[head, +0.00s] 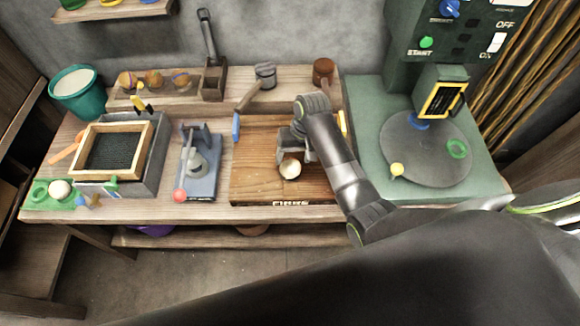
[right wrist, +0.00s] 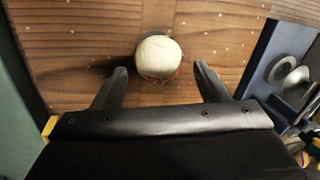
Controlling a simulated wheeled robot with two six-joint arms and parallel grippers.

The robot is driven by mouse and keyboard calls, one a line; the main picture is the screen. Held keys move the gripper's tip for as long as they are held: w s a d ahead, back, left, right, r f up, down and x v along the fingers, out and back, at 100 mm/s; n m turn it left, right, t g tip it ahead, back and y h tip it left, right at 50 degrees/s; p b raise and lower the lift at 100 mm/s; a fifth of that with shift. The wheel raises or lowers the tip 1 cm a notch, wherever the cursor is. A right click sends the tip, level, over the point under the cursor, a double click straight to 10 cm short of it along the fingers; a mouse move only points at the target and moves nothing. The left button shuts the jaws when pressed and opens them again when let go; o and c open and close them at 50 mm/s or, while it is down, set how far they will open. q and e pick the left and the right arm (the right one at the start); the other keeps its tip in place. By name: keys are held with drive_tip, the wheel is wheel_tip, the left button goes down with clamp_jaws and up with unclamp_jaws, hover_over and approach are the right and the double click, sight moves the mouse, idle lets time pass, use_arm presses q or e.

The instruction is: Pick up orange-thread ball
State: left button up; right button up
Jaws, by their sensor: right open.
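A pale, cream-topped ball (head: 290,169) lies on the wooden board (head: 262,182) in the middle of the bench. In the right wrist view the ball (right wrist: 158,55) shows an orange-brown band along its lower edge. My right gripper (head: 295,155) is open over the board, close to the ball. In the right wrist view its two fingers stand apart, with the ball between and slightly beyond their tips, and nothing is gripped. My left gripper is not in view.
Several brown balls (head: 154,78) sit in a rack at the back left. Another pale ball (head: 60,189) rests in a green tray (head: 39,191). A blue-grey press (head: 200,185) stands left of the board. A green machine with a round plate (head: 425,160) stands right.

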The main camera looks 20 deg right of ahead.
sight(292, 163)
drive_tip(key=shift+w+a+f, duration=0.1)
drive_tip(key=shift+a+f, duration=0.1)
drive_tip(key=shift+f, duration=1.1)
drive_tip(key=shift+w+a+f, duration=0.1)
drive_tip(key=shift+a+f, duration=0.05)
drive_tip(key=shift+f, duration=1.1)
drive_tip(key=c, duration=0.8)
drive_tip(key=shift+r, duration=0.1)
